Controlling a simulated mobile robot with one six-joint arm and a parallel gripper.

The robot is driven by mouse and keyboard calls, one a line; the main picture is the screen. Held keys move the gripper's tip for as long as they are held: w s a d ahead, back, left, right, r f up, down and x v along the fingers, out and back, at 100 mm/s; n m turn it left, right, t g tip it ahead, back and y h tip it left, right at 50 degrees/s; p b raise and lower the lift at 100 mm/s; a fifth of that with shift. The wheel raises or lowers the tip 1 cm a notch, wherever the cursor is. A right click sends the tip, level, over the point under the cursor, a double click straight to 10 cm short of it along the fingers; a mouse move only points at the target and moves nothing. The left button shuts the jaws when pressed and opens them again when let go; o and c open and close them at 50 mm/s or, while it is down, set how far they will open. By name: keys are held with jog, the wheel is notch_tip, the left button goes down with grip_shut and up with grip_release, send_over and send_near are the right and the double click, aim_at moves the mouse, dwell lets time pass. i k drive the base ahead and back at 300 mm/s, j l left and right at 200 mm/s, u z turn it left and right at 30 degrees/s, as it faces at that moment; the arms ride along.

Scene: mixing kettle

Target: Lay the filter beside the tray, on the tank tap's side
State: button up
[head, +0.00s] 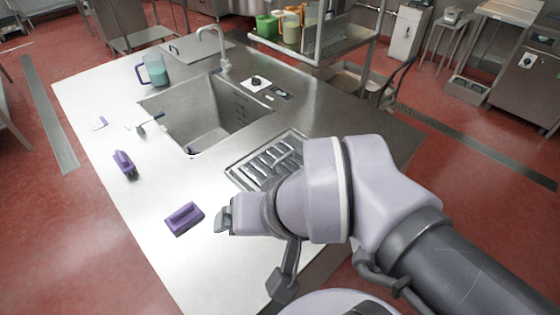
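A metal rectangular frame (236,171) with several shiny slats lies on the steel counter, right of the sink's near end. My arm covers its near right part. I cannot tell whether it is the filter alone or the filter lying in the tray. My gripper (225,216) is low over the near part of the counter, left of and nearer than the slatted frame. It looks apart from the frame. Its fingers show side-on as one grey shape, so their opening is hidden. A curved tap (222,48) stands at the sink's far end.
A purple-handled block (184,218) lies just left of my gripper, and another purple tool (124,163) lies farther left. The open sink (185,108) is mid-counter. A jug of teal liquid (157,72) stands beyond it. Bare counter (200,180) lies left of the frame.

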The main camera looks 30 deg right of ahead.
aim_at(355, 124)
jog(key=i+l+u, duration=0.1)
jog(key=l, duration=1.2)
jog(key=i+u, duration=0.05)
